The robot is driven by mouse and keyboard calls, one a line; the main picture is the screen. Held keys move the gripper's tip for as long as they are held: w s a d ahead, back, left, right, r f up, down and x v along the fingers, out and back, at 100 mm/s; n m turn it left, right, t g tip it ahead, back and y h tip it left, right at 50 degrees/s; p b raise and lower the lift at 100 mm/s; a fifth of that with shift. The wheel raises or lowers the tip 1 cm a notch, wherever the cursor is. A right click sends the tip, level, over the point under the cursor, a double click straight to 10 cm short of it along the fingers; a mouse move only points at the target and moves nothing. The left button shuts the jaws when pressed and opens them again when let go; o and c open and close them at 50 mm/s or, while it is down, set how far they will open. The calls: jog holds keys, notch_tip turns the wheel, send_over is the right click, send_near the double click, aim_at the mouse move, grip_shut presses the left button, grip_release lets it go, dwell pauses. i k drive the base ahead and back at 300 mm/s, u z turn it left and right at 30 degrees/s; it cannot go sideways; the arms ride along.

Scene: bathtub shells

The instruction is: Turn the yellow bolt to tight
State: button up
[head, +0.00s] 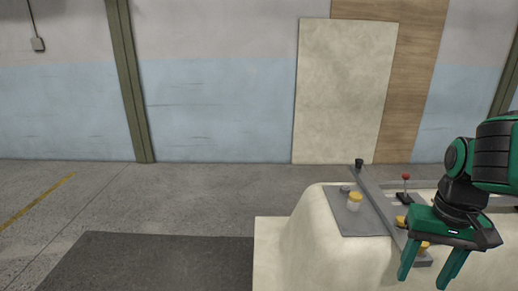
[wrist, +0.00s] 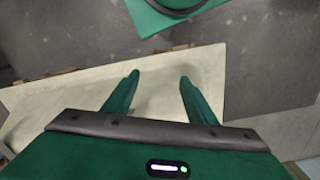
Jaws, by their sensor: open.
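A second yellow piece (head: 401,221) shows beside the grey bar, close to my gripper. Another yellow patch (head: 425,245) lies behind the gripper and is partly hidden by it. I cannot tell which of these is the yellow bolt. My green gripper (head: 424,280) is open and points down in front of the block at the right. In the wrist view its fingers (wrist: 159,77) stand apart with nothing between them, and no yellow piece shows.
The cream block (head: 310,240) fills the lower right. A grey bar (head: 378,202) with a black knob (head: 359,163) slants across its top. A red-knobbed lever (head: 406,178) stands behind. A dark mat (head: 150,262) lies at left; the floor there is clear.

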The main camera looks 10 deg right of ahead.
aim_at(399, 220)
jog(key=z, duration=0.8)
jog(key=k, duration=0.8)
jog(key=u, duration=0.15)
jog(key=i, duration=0.9)
jog(key=z, duration=0.4)
